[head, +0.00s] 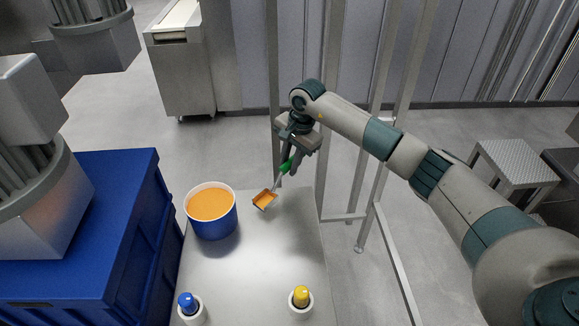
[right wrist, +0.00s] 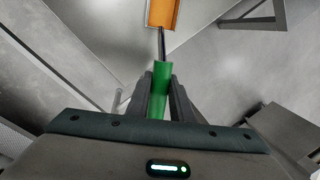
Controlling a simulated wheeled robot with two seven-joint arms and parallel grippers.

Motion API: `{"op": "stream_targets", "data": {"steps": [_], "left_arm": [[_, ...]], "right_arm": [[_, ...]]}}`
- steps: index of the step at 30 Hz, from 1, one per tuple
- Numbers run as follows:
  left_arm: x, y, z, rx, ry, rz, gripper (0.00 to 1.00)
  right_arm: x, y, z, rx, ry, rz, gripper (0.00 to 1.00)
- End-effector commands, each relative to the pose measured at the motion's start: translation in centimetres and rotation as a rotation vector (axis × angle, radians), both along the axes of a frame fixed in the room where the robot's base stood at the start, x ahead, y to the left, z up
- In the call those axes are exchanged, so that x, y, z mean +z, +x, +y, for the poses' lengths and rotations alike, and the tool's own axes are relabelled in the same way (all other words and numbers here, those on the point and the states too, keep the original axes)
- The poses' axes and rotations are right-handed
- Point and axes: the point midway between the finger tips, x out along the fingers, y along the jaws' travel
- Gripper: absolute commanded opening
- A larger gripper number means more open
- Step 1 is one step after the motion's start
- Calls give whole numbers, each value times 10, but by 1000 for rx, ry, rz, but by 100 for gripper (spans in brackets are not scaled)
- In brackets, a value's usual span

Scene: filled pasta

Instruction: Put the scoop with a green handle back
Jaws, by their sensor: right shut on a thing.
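The scoop has a green handle (head: 286,166), a thin metal shaft and a pan (head: 264,200) with orange inside. My right gripper (head: 290,160) is shut on the green handle and holds the scoop over the back part of the metal table, with the pan tilted down to the left. In the right wrist view the green handle (right wrist: 161,85) sits between the fingers and the orange pan (right wrist: 163,12) is at the top. I cannot tell whether the pan touches the table. My left gripper is not in view.
A blue tub (head: 213,224) of orange filling stands on the metal table (head: 255,262), left of the scoop. White holders with a blue-topped (head: 187,302) and a yellow-topped item (head: 301,296) stand at the front. A large blue crate (head: 128,215) is left. Metal frame posts (head: 333,140) rise behind.

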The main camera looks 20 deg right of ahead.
Motion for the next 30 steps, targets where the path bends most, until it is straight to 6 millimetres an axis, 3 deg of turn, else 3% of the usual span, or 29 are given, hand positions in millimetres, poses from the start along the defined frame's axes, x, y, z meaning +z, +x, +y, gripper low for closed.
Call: {"op": "stream_targets", "data": {"steps": [5,18,19,21,30], "left_arm": [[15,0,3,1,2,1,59],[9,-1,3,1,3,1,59],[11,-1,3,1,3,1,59],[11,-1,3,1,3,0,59],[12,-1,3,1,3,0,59]], "right_arm": [[-17,0,1,-1,1,2,0],[-25,0,0,0,0,-1,0],[-24,0,0,0,0,-1,27],[-23,0,0,0,1,-1,39],[-23,0,0,0,1,-1,39]]}}
